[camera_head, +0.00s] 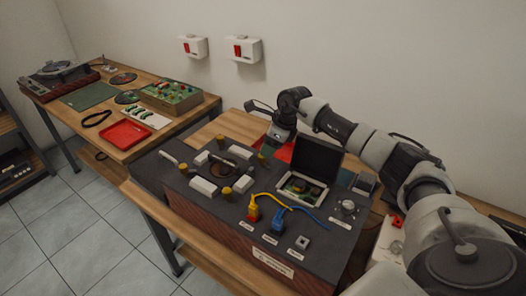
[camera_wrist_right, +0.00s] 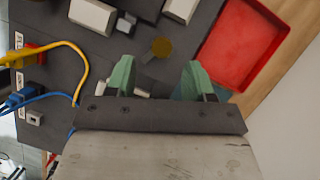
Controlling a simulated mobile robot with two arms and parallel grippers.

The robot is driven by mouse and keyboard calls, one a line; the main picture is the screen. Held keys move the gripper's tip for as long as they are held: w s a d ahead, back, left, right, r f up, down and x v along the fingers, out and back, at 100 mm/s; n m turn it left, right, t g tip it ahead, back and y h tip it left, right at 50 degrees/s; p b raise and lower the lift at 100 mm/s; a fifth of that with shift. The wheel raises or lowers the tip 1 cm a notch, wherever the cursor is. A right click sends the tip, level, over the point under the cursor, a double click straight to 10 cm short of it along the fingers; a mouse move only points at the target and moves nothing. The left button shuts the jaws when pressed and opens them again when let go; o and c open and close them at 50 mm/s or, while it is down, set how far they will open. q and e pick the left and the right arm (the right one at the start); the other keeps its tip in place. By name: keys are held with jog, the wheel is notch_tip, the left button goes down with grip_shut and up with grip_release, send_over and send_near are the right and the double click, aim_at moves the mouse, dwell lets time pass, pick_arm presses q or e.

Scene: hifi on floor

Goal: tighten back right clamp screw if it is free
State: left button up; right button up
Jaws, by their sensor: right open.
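The dark deck (camera_head: 170,190) has several brass-yellow clamp screws on top, beside white blocks and a round dark recess (camera_head: 222,168). The back right clamp screw (camera_head: 262,158) stands close to my right gripper (camera_head: 269,144), which hangs over the deck's back edge. In the right wrist view a round yellow screw head (camera_wrist_right: 162,47) lies beyond and between the green fingertips of my right gripper (camera_wrist_right: 157,78). The fingers are open, apart and empty, not touching the screw head. Whether that screw is loose cannot be told. My left gripper is out of view.
An open-lidded box (camera_head: 317,160) stands on the deck's right half, with yellow (camera_head: 275,198) and blue (camera_head: 310,212) cables in front. A red tray (camera_wrist_right: 222,12) lies behind the deck. A side table (camera_head: 160,140) at left holds another red tray and boards.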

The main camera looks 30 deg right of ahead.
aim_at(264, 161)
jog(key=x, duration=0.4)
jog(key=shift+w+p, duration=0.2)
jog(key=shift+p, duration=0.1)
jog(key=shift+a+f, duration=0.1)
jog(key=shift+f, duration=0.3)
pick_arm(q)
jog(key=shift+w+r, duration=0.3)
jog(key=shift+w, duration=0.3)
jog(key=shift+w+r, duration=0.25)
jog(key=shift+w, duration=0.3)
pick_arm(e)
jog(key=shift+c, duration=0.2)
jog(key=c, duration=0.9)
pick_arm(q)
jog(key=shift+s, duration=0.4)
